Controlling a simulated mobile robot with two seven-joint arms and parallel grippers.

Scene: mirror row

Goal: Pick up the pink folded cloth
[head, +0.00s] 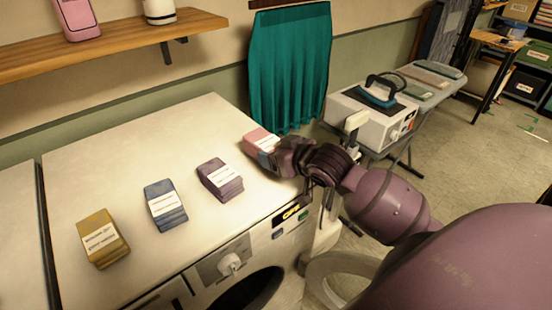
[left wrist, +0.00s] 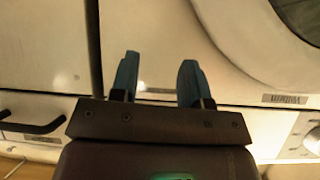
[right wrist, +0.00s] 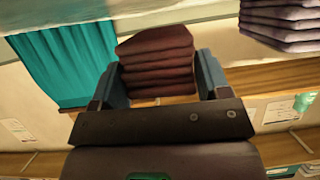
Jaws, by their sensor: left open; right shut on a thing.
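The pink folded cloth (head: 260,139) with a white label is at the right end of the row on the white washer top (head: 200,125). My right gripper (head: 272,154) is shut on it from the right. In the right wrist view the cloth (right wrist: 157,55) is a dark reddish stack of folds between the two blue fingers of the right gripper (right wrist: 157,78). I cannot tell whether it touches the top. My left gripper (left wrist: 158,78) is open and empty in the left wrist view, in front of the washer's white front. It is not in the head view.
A purple cloth (head: 220,179), a blue cloth (head: 165,205) and a yellow cloth (head: 102,238) lie left of the pink one. A wooden shelf (head: 110,45) hangs above. A teal curtain (head: 290,65) is behind; an iron (head: 380,92) stands at the right.

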